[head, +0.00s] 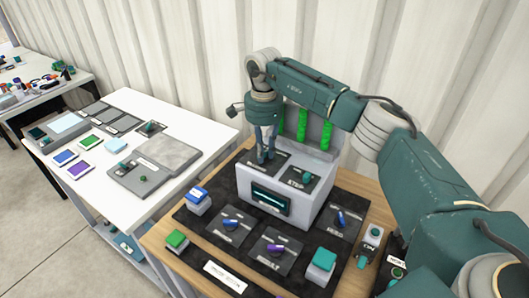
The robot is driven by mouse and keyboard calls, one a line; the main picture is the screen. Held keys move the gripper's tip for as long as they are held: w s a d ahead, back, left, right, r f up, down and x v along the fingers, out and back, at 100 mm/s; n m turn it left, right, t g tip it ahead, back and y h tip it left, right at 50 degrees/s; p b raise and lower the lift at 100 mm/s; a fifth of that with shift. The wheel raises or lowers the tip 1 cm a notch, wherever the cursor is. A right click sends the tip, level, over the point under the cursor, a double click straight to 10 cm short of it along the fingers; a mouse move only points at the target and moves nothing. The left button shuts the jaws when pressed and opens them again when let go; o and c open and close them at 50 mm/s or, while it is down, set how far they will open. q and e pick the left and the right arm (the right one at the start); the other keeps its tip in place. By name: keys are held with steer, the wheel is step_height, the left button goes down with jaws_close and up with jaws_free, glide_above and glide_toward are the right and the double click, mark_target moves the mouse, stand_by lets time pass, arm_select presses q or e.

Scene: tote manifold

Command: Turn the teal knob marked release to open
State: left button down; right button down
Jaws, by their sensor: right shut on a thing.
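My right gripper (265,145) points straight down at the left plate (280,160) on top of the grey box (250,190). It is shut on a knob there. The gripper's fingers hide most of this knob, and I cannot read its label or tell its angle. A second teal knob (307,177) stands free on the plate to the right, with a label that seems to read STEP. My left gripper is out of view.
Blue knobs (230,224), a purple knob (274,249), a green button (177,239) and a teal button (324,260) surround the box on the dark mat. Green coils (302,124) stand behind the box. A white table (200,125) with other panels is at left.

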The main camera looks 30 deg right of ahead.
steer(key=shift+w+r+m, duration=0.15)
steer(key=shift+m, duration=0.95)
steer(key=c, duration=1.6)
jaws_free()
steer(key=shift+a, duration=0.1)
steer(key=shift+o, duration=0.2)
steer(key=shift+r, duration=0.1)
step_height(320, 180, up, 12)
